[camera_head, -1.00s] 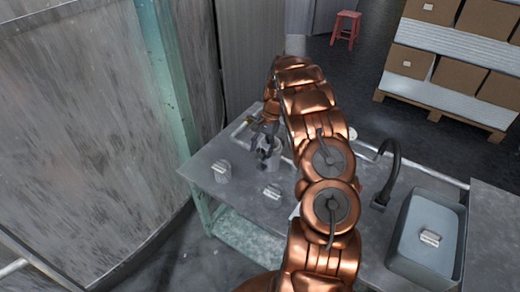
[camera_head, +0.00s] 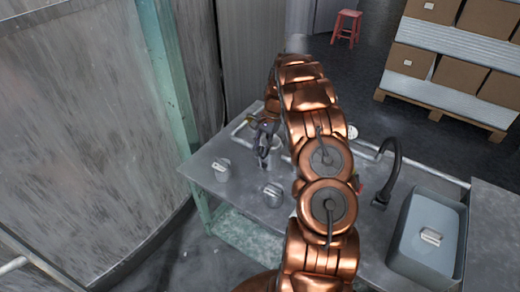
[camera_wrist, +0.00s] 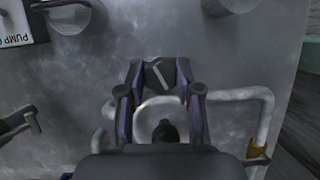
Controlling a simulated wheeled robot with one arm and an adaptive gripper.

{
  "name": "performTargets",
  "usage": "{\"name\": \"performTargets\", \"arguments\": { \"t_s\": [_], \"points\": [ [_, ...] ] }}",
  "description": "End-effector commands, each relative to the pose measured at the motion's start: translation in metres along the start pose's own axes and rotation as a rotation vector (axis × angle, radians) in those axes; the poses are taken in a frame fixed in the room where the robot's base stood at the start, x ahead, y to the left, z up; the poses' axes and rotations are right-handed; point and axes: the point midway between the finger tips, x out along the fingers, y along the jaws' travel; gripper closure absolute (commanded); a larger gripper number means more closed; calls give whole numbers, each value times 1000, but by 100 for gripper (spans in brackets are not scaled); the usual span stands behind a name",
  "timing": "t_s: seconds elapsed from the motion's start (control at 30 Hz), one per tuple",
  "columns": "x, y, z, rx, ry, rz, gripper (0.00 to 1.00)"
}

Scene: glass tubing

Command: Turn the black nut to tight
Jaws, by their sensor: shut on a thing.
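In the wrist view, the black nut (camera_wrist: 160,74) sits between my two fingertips, a dark piece with a pale line slanting across it. My gripper (camera_wrist: 160,82) is shut on it, one finger on each side. A pale pipe (camera_wrist: 240,95) runs below and beside it, with a dark round knob (camera_wrist: 165,131) between the fingers' bases. In the head view my gripper (camera_head: 264,140) is over the far left part of the grey metal table (camera_head: 235,190). The nut cannot be made out there.
A black faucet (camera_head: 392,170) and a grey basin (camera_head: 430,235) are to the right. A "PUMP" label (camera_wrist: 20,25) lies at upper left in the wrist view.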

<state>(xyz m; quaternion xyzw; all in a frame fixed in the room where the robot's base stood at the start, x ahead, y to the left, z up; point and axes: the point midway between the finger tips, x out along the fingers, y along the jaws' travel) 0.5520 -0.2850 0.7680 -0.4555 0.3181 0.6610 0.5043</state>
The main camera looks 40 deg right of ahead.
Motion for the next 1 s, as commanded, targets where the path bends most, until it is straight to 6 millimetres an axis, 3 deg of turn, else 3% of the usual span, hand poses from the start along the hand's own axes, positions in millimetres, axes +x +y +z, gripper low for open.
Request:
{"name": "performTargets", "arguments": {
  "t_s": [0.33, 0.73, 0.77, 1.0],
  "points": [
    [0, 4, -1, 171, 8, -66, 100],
    [0, 5, -1, 194, 8, -73, 100],
    [0, 5, -1, 194, 8, -73, 65],
    [1, 3, 0, 190, 8, -74, 41]
  ]
}}
